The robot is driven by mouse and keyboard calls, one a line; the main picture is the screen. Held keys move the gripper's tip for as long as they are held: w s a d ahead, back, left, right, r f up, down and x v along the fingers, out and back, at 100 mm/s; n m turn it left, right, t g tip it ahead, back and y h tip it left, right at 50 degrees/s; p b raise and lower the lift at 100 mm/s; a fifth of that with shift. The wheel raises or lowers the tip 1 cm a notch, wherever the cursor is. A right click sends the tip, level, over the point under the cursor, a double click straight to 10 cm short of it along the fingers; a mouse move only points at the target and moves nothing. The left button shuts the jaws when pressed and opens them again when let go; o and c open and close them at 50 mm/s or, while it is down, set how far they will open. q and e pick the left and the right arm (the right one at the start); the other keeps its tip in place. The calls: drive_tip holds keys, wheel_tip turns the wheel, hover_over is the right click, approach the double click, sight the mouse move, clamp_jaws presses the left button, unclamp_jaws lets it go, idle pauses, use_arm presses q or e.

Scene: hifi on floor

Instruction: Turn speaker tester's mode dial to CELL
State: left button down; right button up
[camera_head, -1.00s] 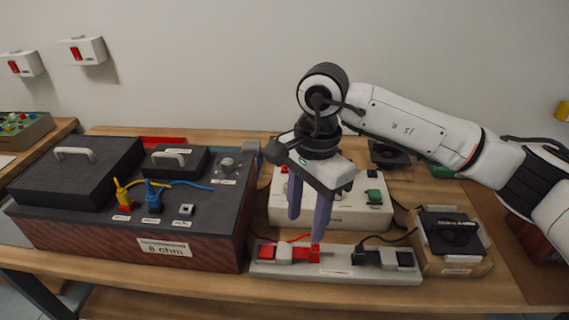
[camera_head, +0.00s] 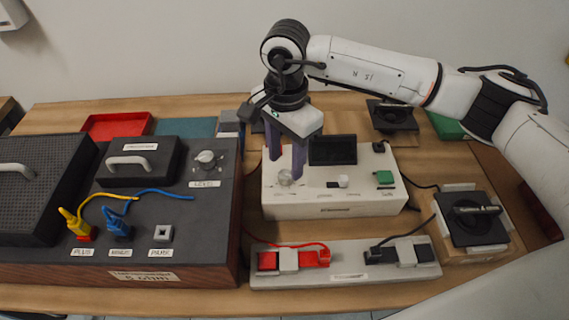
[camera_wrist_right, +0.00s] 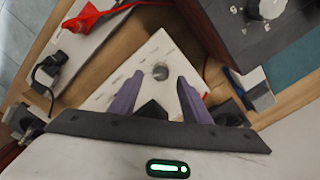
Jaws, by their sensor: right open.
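The white speaker tester box (camera_head: 330,207) stands on the bench in the middle of the head view. In the right wrist view, the dial (camera_wrist_right: 161,72) lies just beyond and between the open fingertips (camera_wrist_right: 160,82). The dial's labels are too small to read. My left gripper is not in view.
A dark box labelled 8 ohm (camera_head: 212,222), with yellow and blue plugs, stands close at left. A strip with red and black terminals (camera_head: 345,277) lies in front. A black device on a wooden block (camera_head: 477,222) is at right. A red tray (camera_head: 117,124) is behind left.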

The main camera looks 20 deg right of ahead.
sight(285, 174)
wheel_tip(285, 174, down, 3)
drive_tip(key=shift+f, duration=0.15)
drive_tip(key=shift+w+f, duration=0.1)
drive_tip(key=shift+f, duration=0.2)
drive_tip(key=c, duration=1)
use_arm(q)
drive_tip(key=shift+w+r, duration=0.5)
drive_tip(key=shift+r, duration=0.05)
use_arm(e)
drive_tip(key=shift+c, duration=0.2)
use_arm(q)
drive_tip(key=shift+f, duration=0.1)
